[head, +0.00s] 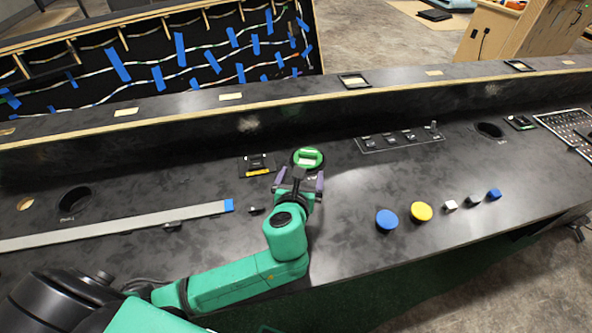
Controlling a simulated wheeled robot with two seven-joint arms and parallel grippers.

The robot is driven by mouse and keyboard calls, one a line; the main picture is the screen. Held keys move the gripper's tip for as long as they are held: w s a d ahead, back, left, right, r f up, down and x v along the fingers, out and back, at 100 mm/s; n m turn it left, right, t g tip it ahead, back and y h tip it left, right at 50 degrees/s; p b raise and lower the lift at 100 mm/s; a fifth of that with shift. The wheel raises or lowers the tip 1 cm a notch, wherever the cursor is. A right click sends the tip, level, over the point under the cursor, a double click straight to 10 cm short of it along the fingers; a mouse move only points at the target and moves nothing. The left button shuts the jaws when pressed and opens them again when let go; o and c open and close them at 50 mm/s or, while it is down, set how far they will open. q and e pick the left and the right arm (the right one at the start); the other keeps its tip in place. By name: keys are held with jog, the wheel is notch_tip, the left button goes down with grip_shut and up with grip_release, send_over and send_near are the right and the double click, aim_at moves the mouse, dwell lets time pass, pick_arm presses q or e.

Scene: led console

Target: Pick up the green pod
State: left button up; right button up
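The green pod (309,157) is a round green piece with a pale top, seated in a dark round opening on the black console (340,215). My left gripper (300,177) is just in front of the pod, on its near side. Its two fingers are spread apart, with nothing seen held between them. The fingers and wrist hide part of the console just below the pod. I cannot tell whether any finger touches the pod. My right gripper is not in view.
A blue disc (387,220), a yellow disc (421,212) and small cubes lie to the right. A switch panel (400,139) sits right of the pod, and a small black device (257,164) sits left. A grey strip (120,226) runs along the left side.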

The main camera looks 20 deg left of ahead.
pick_arm(q)
send_near(308, 155)
jog(key=shift+w+f, duration=0.1)
jog(key=shift+w, duration=0.95)
jog(key=x, duration=0.2)
jog(key=b+x, duration=0.1)
jog(key=x, duration=0.3)
jog(key=shift+a+f, duration=0.15)
jog(key=shift+f, duration=0.2)
jog(key=shift+w+f, duration=0.1)
jog(key=shift+w, duration=0.05)
jog(key=shift+a, duration=0.1)
jog(key=shift+c, duration=0.9)
jog(key=c, duration=1.1)
jog(key=shift+c, duration=0.6)
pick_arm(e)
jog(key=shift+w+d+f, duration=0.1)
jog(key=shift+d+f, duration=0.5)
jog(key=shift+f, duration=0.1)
